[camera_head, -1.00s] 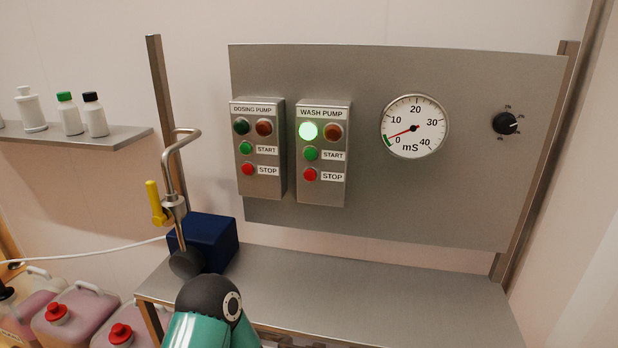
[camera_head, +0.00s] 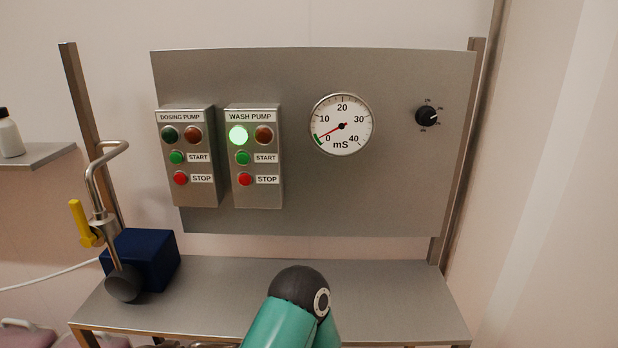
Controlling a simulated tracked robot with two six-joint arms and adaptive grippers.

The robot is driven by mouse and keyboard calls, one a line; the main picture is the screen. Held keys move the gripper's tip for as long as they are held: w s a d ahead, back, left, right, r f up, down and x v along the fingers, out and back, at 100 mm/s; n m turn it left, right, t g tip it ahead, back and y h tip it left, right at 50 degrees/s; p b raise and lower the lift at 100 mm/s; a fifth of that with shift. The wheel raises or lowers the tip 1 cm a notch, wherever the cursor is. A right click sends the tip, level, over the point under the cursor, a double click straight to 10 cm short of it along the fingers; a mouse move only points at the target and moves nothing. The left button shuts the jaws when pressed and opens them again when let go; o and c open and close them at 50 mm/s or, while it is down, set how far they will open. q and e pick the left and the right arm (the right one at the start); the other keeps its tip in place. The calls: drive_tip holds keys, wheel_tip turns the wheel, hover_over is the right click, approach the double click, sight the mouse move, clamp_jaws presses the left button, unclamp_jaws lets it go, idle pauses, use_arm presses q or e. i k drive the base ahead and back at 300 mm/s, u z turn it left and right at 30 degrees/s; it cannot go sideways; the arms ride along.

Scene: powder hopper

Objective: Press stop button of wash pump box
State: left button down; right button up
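The wash pump box (camera_head: 262,192) is a grey metal box on the upright panel, left of the round gauge. Its red stop button (camera_head: 245,179) is at the lower left of the box, beside a STOP label. Above it is the green start button (camera_head: 242,157). The green lamp (camera_head: 238,135) at the top is brightly lit; the red-brown lamp (camera_head: 264,135) beside it looks dark. A teal and black arm link of mine shows at the bottom centre, below the panel. Neither gripper is in view.
The similar dosing pump box (camera_head: 205,193) stands close on the left, with its own stop button. A bent pipe with a yellow lever (camera_head: 80,222) and a blue block (camera_head: 150,258) are at the left. The steel shelf (camera_head: 390,290) is mostly bare.

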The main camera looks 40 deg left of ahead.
sight(245, 179)
drive_tip(key=u, duration=1)
drive_tip(key=i, duration=0.1)
drive_tip(key=z, duration=1.7)
drive_tip(key=k, duration=2.1)
drive_tip(key=u, duration=1.05)
drive_tip(key=i, duration=1.2)
drive_tip(key=z, duration=0.05)
